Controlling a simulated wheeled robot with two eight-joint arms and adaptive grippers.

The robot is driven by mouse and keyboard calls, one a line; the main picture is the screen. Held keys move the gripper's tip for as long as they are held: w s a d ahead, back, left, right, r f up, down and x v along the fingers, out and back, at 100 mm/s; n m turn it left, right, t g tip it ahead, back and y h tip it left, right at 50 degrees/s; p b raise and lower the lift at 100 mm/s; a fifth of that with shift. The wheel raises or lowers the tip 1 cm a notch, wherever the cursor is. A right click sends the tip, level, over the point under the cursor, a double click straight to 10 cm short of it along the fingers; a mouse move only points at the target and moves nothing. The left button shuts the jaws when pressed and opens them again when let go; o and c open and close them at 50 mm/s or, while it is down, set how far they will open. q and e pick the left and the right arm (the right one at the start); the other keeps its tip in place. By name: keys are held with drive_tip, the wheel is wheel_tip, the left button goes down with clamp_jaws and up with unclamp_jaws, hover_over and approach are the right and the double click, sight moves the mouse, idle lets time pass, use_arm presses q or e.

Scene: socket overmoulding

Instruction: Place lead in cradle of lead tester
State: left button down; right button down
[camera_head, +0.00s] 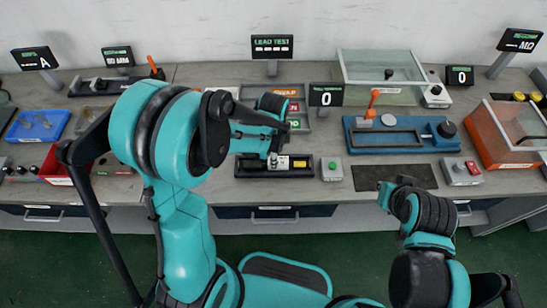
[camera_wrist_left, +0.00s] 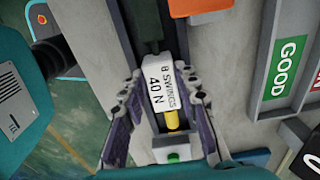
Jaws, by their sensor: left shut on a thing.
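The lead tester (camera_head: 245,170) is a long black tray on the bench, with a white block and a yellow piece on it. In the left wrist view its white block (camera_wrist_left: 157,85) reads "8 SWINGS 40 N", and a yellow cylinder (camera_wrist_left: 172,121) shows below that. My left gripper (camera_head: 275,150) is over the tester; its fingers (camera_wrist_left: 165,125) straddle the tray in the wrist view. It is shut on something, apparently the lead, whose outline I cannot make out. My right gripper (camera_head: 394,190) hangs near the bench's front edge, apart from the tester; its jaws are unclear.
A green-button box (camera_head: 332,169) stands just right of the tester. Sorting bins with a GOOD label (camera_wrist_left: 284,66) lie behind it. A blue fixture (camera_head: 400,137), a dark mat (camera_head: 395,177) and a red-button box (camera_head: 461,171) are to the right. A blue tray (camera_head: 38,124) is far left.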

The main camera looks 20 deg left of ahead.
use_arm(q)
drive_tip(key=c, duration=1.1)
unclamp_jaws()
drive_tip(key=shift+f, duration=0.1)
drive_tip(key=shift+c, duration=0.2)
drive_tip(key=shift+r+p, duration=0.25)
drive_tip(key=shift+p, duration=0.05)
wheel_tip(320, 180, up, 11)
drive_tip(key=p, duration=0.4)
drive_tip(key=s+a+r+n+t, duration=0.4)
drive_tip(key=s+r+n+t, duration=0.3)
drive_tip(key=n, duration=0.7)
drive_tip(key=s+r, duration=0.2)
drive_tip(key=s, duration=0.1)
drive_tip(key=shift+s+a+n, duration=0.15)
drive_tip(key=shift+a+n, duration=0.2)
drive_tip(key=shift+n, duration=0.05)
drive_tip(key=shift+f, duration=0.2)
